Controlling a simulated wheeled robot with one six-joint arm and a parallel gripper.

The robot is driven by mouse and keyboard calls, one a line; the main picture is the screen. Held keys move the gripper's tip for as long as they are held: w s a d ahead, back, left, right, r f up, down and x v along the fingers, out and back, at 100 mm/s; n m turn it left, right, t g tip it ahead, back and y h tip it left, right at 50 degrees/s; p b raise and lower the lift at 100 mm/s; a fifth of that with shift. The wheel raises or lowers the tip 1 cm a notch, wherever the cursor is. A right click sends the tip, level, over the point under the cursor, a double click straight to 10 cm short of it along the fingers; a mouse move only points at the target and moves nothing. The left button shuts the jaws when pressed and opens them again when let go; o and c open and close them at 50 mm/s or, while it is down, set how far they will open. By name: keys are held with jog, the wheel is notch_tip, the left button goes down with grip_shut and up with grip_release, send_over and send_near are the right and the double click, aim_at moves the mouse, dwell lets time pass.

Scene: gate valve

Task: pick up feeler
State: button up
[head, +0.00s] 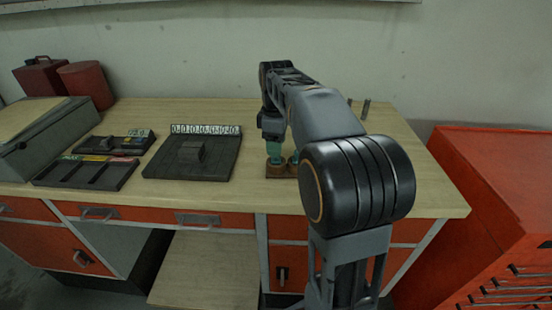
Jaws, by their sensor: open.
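My gripper (283,153) points down over the right half of the workbench, with teal fingertips apart; it is open. Its tips are at a small brown block (281,172) on the bench top. My arm hides part of this block, and I cannot tell whether the tips touch it. I cannot surely pick out the feeler. Small tools lie in a dark tray (113,143) at the left, too small to name. My gripper is well to the right of that tray.
A dark board with a raised block and a row of white labels (192,154) lies mid-bench. A grey case (35,135) and red containers (85,85) stand at left. A red cabinet (490,180) stands right.

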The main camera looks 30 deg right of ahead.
aim_at(276, 160)
jog(key=shift+f, duration=1.45)
grip_shut()
